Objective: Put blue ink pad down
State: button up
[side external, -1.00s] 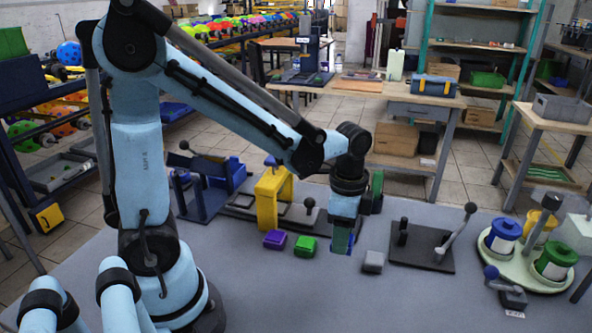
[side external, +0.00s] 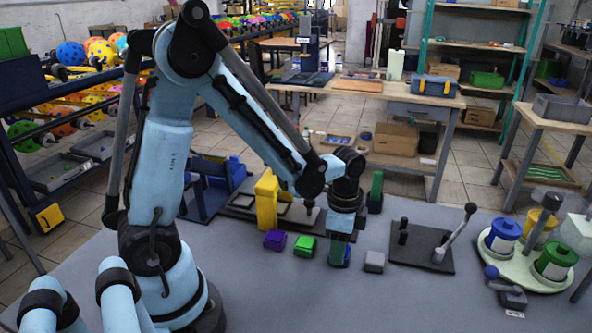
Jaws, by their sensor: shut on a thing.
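My gripper (side external: 340,246) points straight down, low over the grey work table (side external: 290,300). It is shut on a small blue pad (side external: 339,260), of which only the lower part shows under the jaws. The blue pad is at table level, in line with a green pad (side external: 305,246) and a purple pad (side external: 275,240) on its left and a grey pad (side external: 373,262) on its right. I cannot tell whether its underside touches the table.
A yellow press frame (side external: 267,200) stands behind the purple pad. A black plate with a lever (side external: 425,247) is right of the grey pad. A round stand (side external: 530,270) with blue, green and yellow pots is at the far right. The table front is clear.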

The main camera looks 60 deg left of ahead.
jog(key=shift+f, duration=0.15)
jog(key=o, duration=0.9)
notch_tip(320, 180, up, 12)
jog(key=s+n+t, duration=0.1)
jog(key=n+t, duration=0.1)
jog(key=n, duration=0.1)
jog(key=s+n+t, duration=0.2)
jog(key=n, duration=0.1)
jog(key=s+d+r+n+t, duration=0.1)
jog(key=n+t, duration=0.2)
jog(key=shift+s, duration=0.35)
